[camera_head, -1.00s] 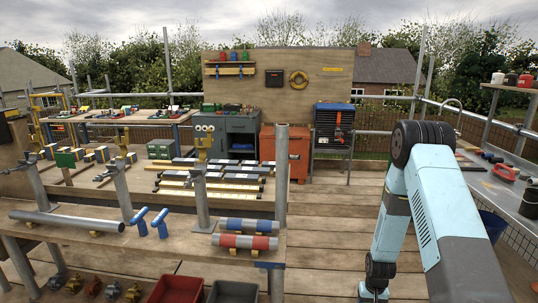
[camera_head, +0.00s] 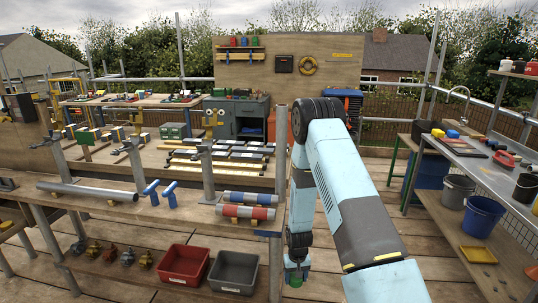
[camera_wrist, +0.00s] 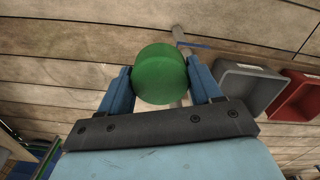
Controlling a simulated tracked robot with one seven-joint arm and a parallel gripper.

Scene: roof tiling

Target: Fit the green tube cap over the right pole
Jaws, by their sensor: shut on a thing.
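The green tube cap (camera_wrist: 160,74) is between the two blue fingers of my gripper (camera_wrist: 162,80), which is shut on it. Its round green face fills the middle of the wrist view. In the head view a small part of the cap (camera_head: 295,279) shows under my gripper (camera_head: 297,270), low over the floor. A tall grey upright pole (camera_head: 281,150) stands at the right end of the near bench, just left of my arm. The cap is apart from it and well below its top. In the wrist view a grey pole (camera_wrist: 179,36) is partly hidden behind the cap.
The near bench (camera_head: 110,207) holds a long grey pipe (camera_head: 88,191), blue T-handles (camera_head: 160,192) and red-and-blue rollers (camera_head: 247,205). Red (camera_head: 184,264) and grey (camera_head: 234,271) bins sit on its lower shelf. Buckets (camera_head: 483,215) stand under the right counter. Floor right of my arm is mostly clear.

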